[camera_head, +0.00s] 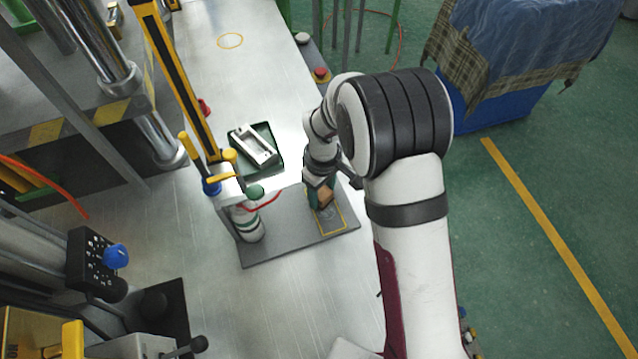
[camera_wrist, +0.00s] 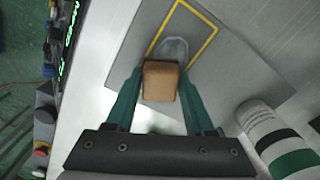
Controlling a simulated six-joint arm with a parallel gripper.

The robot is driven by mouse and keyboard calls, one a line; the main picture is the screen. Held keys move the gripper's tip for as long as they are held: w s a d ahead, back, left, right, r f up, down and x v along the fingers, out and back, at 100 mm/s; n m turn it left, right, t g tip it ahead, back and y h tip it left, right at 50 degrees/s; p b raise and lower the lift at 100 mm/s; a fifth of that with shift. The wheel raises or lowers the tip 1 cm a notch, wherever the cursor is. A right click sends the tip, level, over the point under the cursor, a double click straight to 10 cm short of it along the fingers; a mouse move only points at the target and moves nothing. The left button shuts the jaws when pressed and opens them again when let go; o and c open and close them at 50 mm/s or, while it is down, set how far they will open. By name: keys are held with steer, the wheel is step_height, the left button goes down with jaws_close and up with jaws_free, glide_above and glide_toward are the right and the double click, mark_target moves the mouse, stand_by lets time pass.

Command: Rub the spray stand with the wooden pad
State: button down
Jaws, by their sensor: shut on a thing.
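The wooden pad (camera_wrist: 160,82) is a small brown block between the green fingers of my gripper (camera_wrist: 158,100) in the wrist view. My gripper (camera_head: 320,191) is shut on it, and the pad also shows in the head view (camera_head: 325,197). They are over the spray stand, a flat grey plate (camera_head: 285,246) with a yellow outlined rectangle at its right end. A pale rounded patch (camera_wrist: 173,48) lies inside the outline, just ahead of the pad. I cannot tell whether the pad touches the plate. A white green-banded bottle (camera_head: 247,222) stands on the plate's left part.
A dark green tray (camera_head: 277,169) with a light metal part (camera_head: 254,146) sits behind the plate. A yellow-black post (camera_head: 180,75) and machine stand left. A red button (camera_head: 321,73) is at the bench's far right edge.

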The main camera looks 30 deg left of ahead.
mark_target(333, 226)
steer(key=shift+s+d+r, duration=0.1)
steer(key=shift+s+d, duration=1.1)
steer(key=shift+d, duration=0.05)
steer(key=shift+s+d, duration=1.1)
steer(key=shift+d, duration=0.1)
steer(key=shift+r, duration=2.9)
step_height(333, 226, up, 3)
steer(key=shift+w, duration=0.1)
